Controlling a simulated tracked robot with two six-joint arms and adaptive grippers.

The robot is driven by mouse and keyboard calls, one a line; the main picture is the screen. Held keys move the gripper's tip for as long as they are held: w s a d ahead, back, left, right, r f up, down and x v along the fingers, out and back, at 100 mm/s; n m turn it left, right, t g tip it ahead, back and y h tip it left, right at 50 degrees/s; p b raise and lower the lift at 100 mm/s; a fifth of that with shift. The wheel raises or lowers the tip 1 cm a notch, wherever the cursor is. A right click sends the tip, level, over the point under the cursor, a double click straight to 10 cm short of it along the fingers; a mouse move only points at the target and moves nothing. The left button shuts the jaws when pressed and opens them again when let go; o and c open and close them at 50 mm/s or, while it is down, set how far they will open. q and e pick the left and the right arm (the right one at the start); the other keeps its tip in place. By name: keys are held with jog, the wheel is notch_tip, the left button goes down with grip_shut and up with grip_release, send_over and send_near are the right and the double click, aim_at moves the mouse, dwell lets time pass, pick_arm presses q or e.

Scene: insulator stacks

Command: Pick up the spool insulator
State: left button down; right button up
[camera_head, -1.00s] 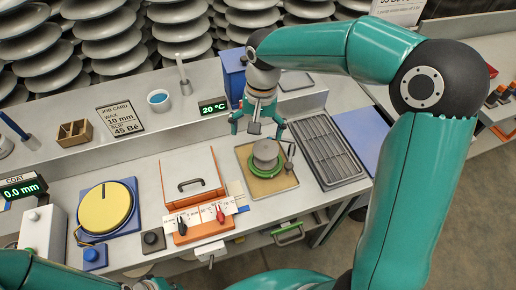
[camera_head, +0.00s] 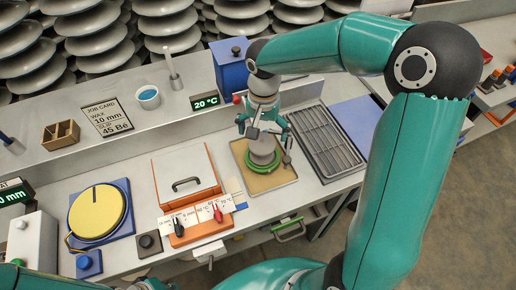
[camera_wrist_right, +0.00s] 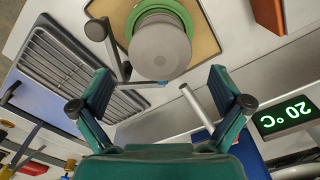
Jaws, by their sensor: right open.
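The grey spool insulator (camera_head: 263,157) stands upright on a green ring (camera_head: 262,167) on a tan board (camera_head: 280,181). My right gripper (camera_head: 263,136) is open and empty, just above and behind the spool, and partly covers its top. In the right wrist view the spool (camera_wrist_right: 160,47) shows from above, beyond the open fingers (camera_wrist_right: 160,84) and between their lines. Neither finger visibly touches it. My left gripper does not show; only parts of my left arm are at the lower edge.
A thin post with a dark knob (camera_head: 287,159) stands close to the spool's right. A grey slatted rack (camera_head: 326,140) lies to the right. An orange-edged lidded box (camera_head: 186,176) is to the left. A blue container (camera_head: 231,66) stands on the raised shelf behind.

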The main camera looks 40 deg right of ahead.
aim_at(262, 139)
jog(key=shift+w+f+p, duration=0.15)
jog(key=shift+f+p, duration=0.35)
jog(key=shift+f, duration=2.15)
jog(key=c, duration=1.7)
jog(key=shift+o, duration=0.2)
jog(key=shift+r, duration=0.15)
